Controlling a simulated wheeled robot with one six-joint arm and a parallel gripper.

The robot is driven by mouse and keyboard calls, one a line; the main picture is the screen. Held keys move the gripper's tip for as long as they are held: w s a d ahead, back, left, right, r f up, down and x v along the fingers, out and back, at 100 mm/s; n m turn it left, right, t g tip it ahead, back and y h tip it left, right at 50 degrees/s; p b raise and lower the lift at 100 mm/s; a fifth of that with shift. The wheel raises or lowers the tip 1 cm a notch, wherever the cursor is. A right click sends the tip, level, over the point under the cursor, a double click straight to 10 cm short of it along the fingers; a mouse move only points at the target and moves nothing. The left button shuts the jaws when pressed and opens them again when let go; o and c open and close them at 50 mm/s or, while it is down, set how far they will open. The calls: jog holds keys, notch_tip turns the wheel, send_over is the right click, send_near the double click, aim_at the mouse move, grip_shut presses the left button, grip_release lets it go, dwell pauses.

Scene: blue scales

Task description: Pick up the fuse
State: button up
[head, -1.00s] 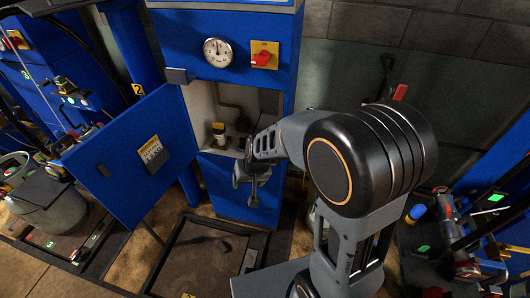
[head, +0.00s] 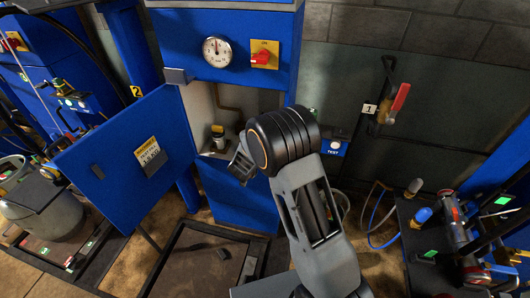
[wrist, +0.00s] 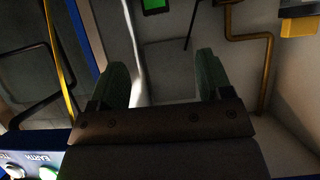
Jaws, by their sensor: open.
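A small upright cylinder with a yellowish top (head: 218,133), which looks like the fuse, stands on the floor of the open blue cabinet (head: 232,190), at the left. My gripper (head: 241,165) is just below and to the right of it in the head view, partly hidden behind my own wrist. In the wrist view my gripper (wrist: 163,70) is open, with two dark green fingers apart and nothing between them. The cylinder cannot be made out in the wrist view.
The cabinet's blue door (head: 130,145) stands open at the left. A copper pipe (wrist: 268,70) runs along the cabinet's inside wall. A gauge (head: 216,52) and red switch (head: 262,57) sit above the opening. A small TEST box (head: 333,147) is at the right.

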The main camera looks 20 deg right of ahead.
jog(key=x, duration=0.8)
jog(key=shift+d+b, duration=0.1)
jog(key=shift+b, duration=0.25)
jog(key=shift+x, duration=2.6)
jog(key=shift+s+d+f, duration=0.1)
jog(key=shift+s+f, duration=0.05)
jog(key=shift+f, duration=0.05)
jog(key=shift+c, duration=0.2)
jog(key=c, duration=1)
jog(key=shift+o, duration=0.2)
jog(key=shift+r, duration=0.1)
